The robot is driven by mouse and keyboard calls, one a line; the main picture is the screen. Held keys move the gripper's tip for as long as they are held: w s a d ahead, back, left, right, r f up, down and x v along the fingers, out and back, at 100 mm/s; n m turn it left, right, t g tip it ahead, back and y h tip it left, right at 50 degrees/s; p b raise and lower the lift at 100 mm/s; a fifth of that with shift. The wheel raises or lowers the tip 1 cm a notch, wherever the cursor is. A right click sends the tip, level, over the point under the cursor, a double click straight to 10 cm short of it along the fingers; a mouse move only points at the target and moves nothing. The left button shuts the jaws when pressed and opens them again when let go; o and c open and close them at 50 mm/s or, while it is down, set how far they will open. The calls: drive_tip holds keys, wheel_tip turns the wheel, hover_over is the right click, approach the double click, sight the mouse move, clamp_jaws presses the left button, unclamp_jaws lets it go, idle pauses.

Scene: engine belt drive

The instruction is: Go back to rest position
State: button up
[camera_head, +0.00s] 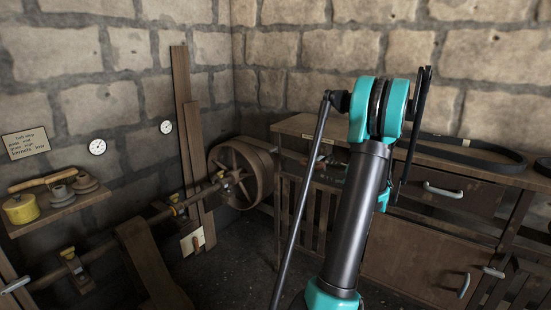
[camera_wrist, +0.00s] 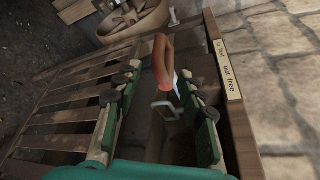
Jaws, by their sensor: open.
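My gripper (camera_wrist: 160,78) is open in the wrist view, with its two green-backed fingers apart. It faces a slatted wooden box or bench section (camera_wrist: 75,100). Between the fingers, beyond them, show an orange-red curved piece (camera_wrist: 163,58) and a grey handle-like loop (camera_wrist: 166,110). I cannot tell whether either touches a finger. In the head view my teal and black arm stands in the middle, and my gripper is mostly hidden near the bench's left end.
A wooden bench (camera_head: 470,180) with drawers stands against the stone wall, a black belt (camera_head: 470,150) on top. A large belt wheel (camera_head: 240,172) and shaft are left of it. A small shelf (camera_head: 60,210) holds a yellow tin (camera_head: 20,208). Dark floor is free between shaft and bench.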

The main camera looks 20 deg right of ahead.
drive_tip(key=s+a+f+n+g, duration=0.2)
drive_tip(key=s+a+n, duration=0.1)
drive_tip(key=a, duration=0.6)
drive_tip(key=s+a+f+n+g, duration=0.1)
drive_tip(key=s+a+n+g, duration=0.25)
drive_tip(key=a, duration=0.45)
drive_tip(key=s+a+f+n+g, duration=0.2)
drive_tip(key=s+a+n, duration=0.2)
drive_tip(key=a, duration=0.5)
drive_tip(key=s+a+f+n+g+h, duration=0.1)
drive_tip(key=s+a+f+n, duration=0.1)
drive_tip(key=s, duration=0.5)
drive_tip(key=s+a+f+n+g+h, duration=0.1)
drive_tip(key=s+a+f+n+h, duration=0.1)
drive_tip(key=s+n, duration=0.2)
drive_tip(key=s+a+f+n+g+h, duration=0.1)
drive_tip(key=s+a+f+n+h, duration=0.1)
drive_tip(key=s, duration=0.8)
drive_tip(key=shift+s+a+f+n, duration=0.15)
drive_tip(key=shift+a+f+n, duration=0.3)
drive_tip(key=shift+n, duration=0.6)
drive_tip(key=shift+d+f, duration=0.1)
